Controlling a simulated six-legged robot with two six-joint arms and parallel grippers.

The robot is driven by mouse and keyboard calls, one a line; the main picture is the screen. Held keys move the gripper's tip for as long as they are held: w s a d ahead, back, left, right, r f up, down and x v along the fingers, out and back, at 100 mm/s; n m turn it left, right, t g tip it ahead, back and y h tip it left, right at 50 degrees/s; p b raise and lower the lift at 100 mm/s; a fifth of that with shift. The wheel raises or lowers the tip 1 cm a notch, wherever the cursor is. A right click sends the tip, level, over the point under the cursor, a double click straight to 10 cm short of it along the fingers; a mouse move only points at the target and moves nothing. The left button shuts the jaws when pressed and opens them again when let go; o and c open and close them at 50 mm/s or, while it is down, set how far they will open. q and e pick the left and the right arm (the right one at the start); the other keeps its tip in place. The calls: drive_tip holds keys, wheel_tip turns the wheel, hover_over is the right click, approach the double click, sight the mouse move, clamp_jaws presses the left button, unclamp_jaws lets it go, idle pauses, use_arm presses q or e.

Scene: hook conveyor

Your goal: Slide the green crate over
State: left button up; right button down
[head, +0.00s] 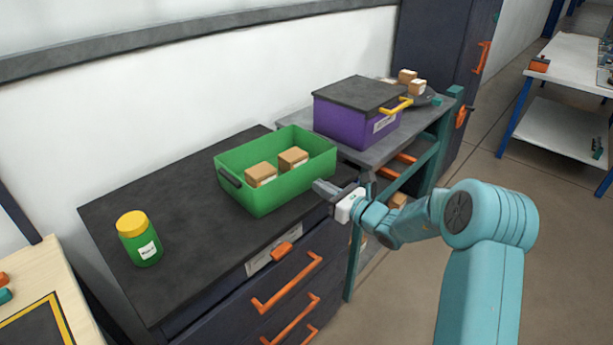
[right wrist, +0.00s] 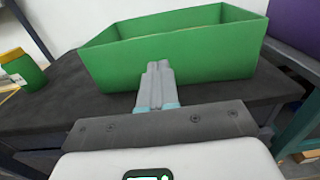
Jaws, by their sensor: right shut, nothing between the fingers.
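The green crate (head: 290,194) stands on the dark top of a drawer cabinet, with two small brown boxes (head: 261,174) inside and a dark handle on its left end. Its long green wall also fills the upper part of the right wrist view (right wrist: 180,58). My right gripper (head: 318,187) is shut and empty, in front of the crate's near side towards its right end. In the right wrist view its closed fingertips (right wrist: 159,68) overlap the crate wall; I cannot tell whether they touch it. My left gripper is not in view.
A green jar with a yellow lid (head: 138,238) stands on the cabinet top (head: 188,213), left of the crate. A purple box with a dark lid (head: 352,122) stands on the grey shelf unit to the right. Cabinet top between jar and crate is clear.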

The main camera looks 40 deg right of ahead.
sight(298, 174)
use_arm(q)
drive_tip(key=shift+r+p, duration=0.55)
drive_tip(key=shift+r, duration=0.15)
use_arm(e)
drive_tip(key=w, duration=0.2)
drive_tip(key=w+a, duration=0.1)
drive_tip(key=w, duration=0.2)
drive_tip(key=shift+w, duration=0.35)
drive_tip(key=shift+a, duration=0.1)
